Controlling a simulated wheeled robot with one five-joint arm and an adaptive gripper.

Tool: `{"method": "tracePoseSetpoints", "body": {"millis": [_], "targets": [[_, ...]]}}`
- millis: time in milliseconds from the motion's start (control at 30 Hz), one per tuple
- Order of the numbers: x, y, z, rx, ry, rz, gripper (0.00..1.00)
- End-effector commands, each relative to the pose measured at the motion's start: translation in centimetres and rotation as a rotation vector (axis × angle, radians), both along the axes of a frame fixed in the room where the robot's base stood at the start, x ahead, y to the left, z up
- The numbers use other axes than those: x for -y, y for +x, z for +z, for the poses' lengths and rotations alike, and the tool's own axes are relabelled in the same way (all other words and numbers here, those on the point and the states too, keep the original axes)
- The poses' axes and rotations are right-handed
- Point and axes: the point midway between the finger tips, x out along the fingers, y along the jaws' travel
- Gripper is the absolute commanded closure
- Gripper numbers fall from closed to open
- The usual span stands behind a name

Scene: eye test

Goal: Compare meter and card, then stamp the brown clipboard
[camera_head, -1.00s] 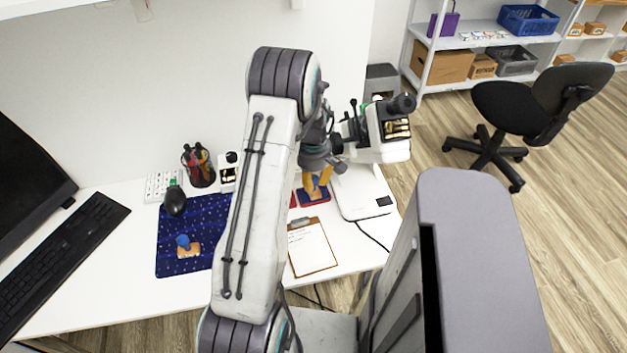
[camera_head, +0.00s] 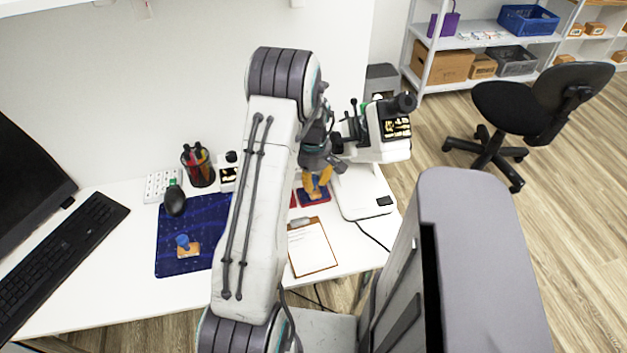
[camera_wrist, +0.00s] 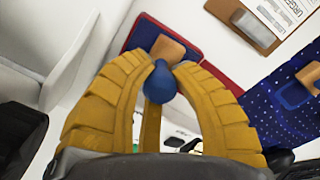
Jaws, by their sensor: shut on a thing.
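My gripper (camera_head: 317,186) is shut on a stamp with a blue knob (camera_wrist: 160,82) and a wooden base (camera_wrist: 168,48); it also shows in the wrist view (camera_wrist: 158,72). The stamp's base overlaps a blue pad with red edges (camera_wrist: 146,36); I cannot tell whether they touch. The brown clipboard (camera_head: 325,268) with white paper lies in front of my gripper on the desk. In the wrist view, the clipboard (camera_wrist: 238,16) is at the top right, its printed text cut off. A small white device (camera_head: 228,174), perhaps the meter, is partly behind my arm. I cannot make out the card.
A second blue-knobbed stamp (camera_head: 183,244) stands on the blue dotted mat (camera_head: 170,222). A white microscope-like device (camera_head: 368,195) with a lit screen stands right of my gripper.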

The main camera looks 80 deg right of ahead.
Motion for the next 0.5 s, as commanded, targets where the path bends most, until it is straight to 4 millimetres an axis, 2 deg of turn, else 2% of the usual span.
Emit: {"method": "tracePoseSetpoints", "body": {"millis": [267,500], "targets": [[-0.1,0.0,0.1,0.000,0.003,-0.001,1.00],[0.0,0.0,1.3,0.000,0.001,0.000,1.00]]}}
